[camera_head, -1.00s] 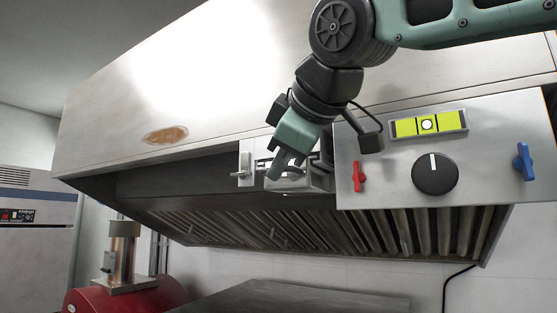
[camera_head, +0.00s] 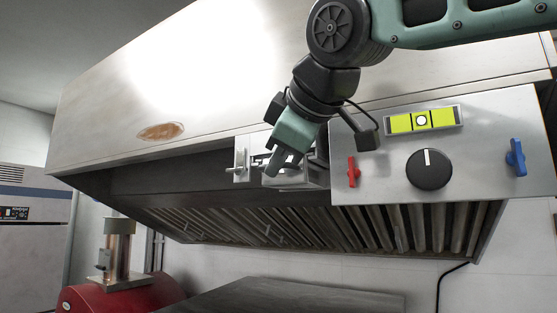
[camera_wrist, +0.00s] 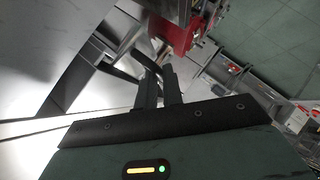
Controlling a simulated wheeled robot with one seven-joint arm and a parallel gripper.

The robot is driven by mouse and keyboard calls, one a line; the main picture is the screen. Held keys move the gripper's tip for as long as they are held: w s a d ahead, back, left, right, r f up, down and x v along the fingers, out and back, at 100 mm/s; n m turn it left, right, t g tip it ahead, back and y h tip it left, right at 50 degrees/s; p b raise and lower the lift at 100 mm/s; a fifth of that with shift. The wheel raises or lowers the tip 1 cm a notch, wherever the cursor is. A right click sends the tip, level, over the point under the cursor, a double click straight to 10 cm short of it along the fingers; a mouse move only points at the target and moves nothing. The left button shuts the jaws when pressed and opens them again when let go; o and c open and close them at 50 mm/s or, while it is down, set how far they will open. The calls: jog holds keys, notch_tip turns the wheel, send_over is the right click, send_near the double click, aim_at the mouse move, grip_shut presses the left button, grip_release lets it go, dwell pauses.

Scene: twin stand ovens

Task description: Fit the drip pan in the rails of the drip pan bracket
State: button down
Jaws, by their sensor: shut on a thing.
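My gripper (camera_head: 277,166) is at the front of the hood, pointing down and left, with its jaws shut on a small pale metal part, which I take to be the drip pan (camera_head: 297,181). The pan is partly hidden behind the fingers. The drip pan bracket (camera_head: 240,166) seems to be the light metal fitting around the pan, left of the control panel. I cannot tell whether the pan sits in its rails. In the wrist view the two fingers (camera_wrist: 161,76) are close together, and the pan is hard to make out between them.
The control panel (camera_head: 464,172) with a red lever (camera_head: 352,170), black knob (camera_head: 429,169) and blue lever (camera_head: 516,158) is right of my gripper. Ribbed filters (camera_head: 330,229) lie below. A red machine (camera_head: 122,296) stands lower left. A dark flat top (camera_head: 285,297) is below.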

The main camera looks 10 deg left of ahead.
jog(key=c, duration=1.5)
grip_release()
jog(key=shift+o, duration=0.2)
jog(key=b+v, duration=0.3)
jog(key=v, duration=3.1)
jog(key=shift+d, duration=0.25)
jog(key=shift+f, duration=0.1)
